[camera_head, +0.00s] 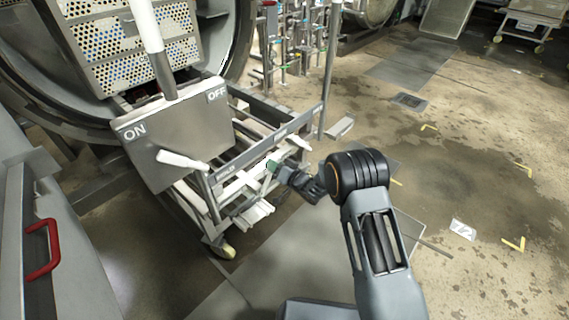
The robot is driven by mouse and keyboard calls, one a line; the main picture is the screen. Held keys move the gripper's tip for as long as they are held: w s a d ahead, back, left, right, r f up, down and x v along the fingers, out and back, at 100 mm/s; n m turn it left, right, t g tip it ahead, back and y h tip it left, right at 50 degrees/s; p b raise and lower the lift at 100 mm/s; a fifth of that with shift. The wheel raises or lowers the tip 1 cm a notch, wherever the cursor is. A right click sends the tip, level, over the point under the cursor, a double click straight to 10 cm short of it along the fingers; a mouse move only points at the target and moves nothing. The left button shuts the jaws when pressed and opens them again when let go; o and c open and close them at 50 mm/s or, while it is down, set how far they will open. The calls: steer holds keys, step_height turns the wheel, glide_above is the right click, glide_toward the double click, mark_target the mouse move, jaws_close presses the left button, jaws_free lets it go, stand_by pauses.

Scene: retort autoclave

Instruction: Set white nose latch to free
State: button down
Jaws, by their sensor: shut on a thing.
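My gripper (273,166) is at the near side of the wheeled trolley (210,197), by its labelled side rail. Its greenish fingertips are shut on a white part there, which I take to be the white nose latch (250,180). The fingers and wrist hide much of the grip, and the latch's exact setting is too small to read. Another white lever (182,160) sticks out at the trolley's left corner, well apart from my gripper.
Behind is the round autoclave opening (85,118) with a perforated basket (130,55). A red handle (42,248) is at far left. Floor to the right is open.

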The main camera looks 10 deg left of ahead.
steer(key=shift+f, duration=0.2)
stand_by(0.3)
steer(key=c, duration=1.1)
jaws_free()
steer(key=shift+c, duration=0.2)
steer(key=shift+o, duration=1.1)
steer(key=shift+r, duration=0.1)
steer(key=shift+d, duration=0.15)
steer(key=p+v, duration=0.3)
steer(key=v, duration=1)
steer(key=shift+s+d+p, duration=0.2)
steer(key=shift+p, duration=0.2)
